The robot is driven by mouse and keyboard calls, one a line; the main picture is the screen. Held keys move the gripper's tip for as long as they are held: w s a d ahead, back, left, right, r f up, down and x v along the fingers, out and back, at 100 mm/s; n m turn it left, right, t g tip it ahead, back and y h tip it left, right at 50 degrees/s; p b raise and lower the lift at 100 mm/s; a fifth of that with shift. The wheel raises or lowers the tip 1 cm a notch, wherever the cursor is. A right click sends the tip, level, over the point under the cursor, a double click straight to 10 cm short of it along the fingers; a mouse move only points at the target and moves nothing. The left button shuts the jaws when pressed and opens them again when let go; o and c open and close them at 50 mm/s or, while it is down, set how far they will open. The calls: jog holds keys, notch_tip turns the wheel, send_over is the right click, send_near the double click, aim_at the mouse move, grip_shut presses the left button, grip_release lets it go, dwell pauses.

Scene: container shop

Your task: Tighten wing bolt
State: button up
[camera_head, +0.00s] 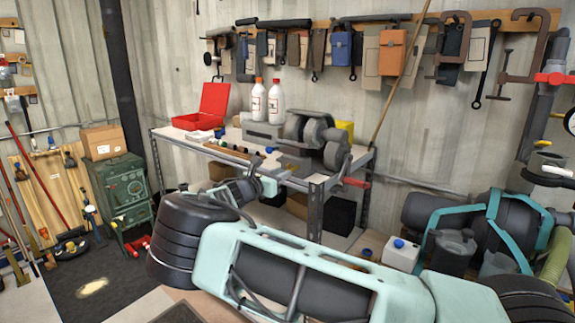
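I cannot pick out a wing bolt for certain. A small red handle-like part (355,182) sticks out at the right front corner of the workbench, below the grey bench machine (308,135). Another red winged part (554,78) is on the grey pipework at the far right. My arm crosses the foreground, and my gripper (270,184) is small, at the bench's front edge, left of the red handle-like part and apart from it. Its fingertips are too small to show whether they are open or holding anything.
The metal workbench (222,153) carries a red open case (207,108), two white bottles (267,101) and hand tools. A green cabinet (124,190) stands left. Tools and clamps hang on the wall. A white canister (401,254) stands right of the bench.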

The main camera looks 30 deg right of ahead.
aim_at(292, 170)
jog(key=shift+p+x, duration=0.55)
jog(key=shift+x, duration=1.5)
grip_shut()
